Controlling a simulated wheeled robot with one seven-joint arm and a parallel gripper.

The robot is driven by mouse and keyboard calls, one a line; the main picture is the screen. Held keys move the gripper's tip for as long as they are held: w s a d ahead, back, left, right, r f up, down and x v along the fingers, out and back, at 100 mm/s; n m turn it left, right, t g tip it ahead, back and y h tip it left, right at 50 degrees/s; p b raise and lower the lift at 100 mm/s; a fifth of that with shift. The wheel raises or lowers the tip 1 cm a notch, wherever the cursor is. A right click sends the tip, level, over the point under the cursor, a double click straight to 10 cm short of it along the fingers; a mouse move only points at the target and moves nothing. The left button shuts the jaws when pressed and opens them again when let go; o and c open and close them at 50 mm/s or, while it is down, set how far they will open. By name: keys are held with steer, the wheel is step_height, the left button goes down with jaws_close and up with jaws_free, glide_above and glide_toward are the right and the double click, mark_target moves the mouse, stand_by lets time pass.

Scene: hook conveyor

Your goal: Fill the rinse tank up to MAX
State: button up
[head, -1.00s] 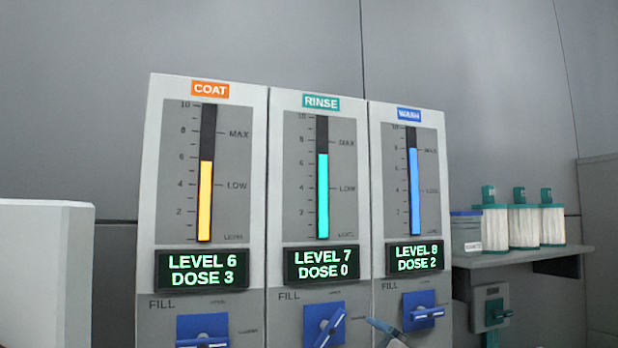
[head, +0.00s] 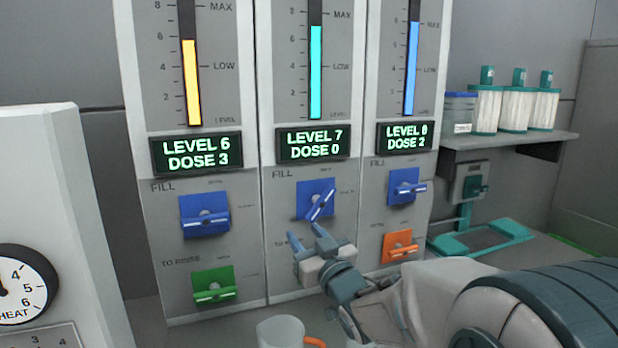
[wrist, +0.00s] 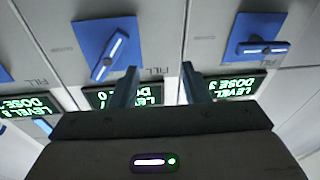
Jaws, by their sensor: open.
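The rinse panel (head: 268,130) stands in the middle, with a teal level column (head: 316,72) whose top is a little below the MAX mark. Its display (head: 313,143) reads LEVEL 7, DOSE 0. The blue rinse FILL valve (head: 316,201) has its handle turned diagonally. My gripper (head: 307,238) is open and empty in front of the rinse panel, just below that valve and apart from it. In the wrist view, upside down, the rinse valve (wrist: 108,52) is left of the fingers and the coat FILL valve (wrist: 258,45) is to the right.
The coat panel (head: 133,110) is to the left, with a blue FILL valve (head: 205,215) and a green valve (head: 213,287). The wash panel has a blue valve (head: 406,188) and an orange valve (head: 399,246).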

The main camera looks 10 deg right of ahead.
mark_target(321, 206)
steer(key=s+d+f+m+t+h+p, duration=0.1)
steer(key=d+m+h+p, duration=0.2)
steer(key=m, duration=0.4)
steer(key=s+d+m+t+h+p, duration=0.1)
steer(key=m+t+h+p, duration=0.1)
steer(key=m+h, duration=0.3)
steer(key=shift+m+y, duration=0.4)
steer(key=shift+m, duration=0.2)
steer(key=p+x, duration=0.1)
steer(key=x, duration=0.3)
steer(key=p+x, duration=0.1)
steer(key=x, duration=0.4)
steer(key=p+x, duration=0.2)
steer(key=x, duration=0.2)
steer(key=shift+w+d+f, duration=0.1)
steer(key=shift+w+f, duration=0.15)
steer(key=shift+f, duration=0.05)
steer(key=shift+c, duration=0.3)
jaws_close()
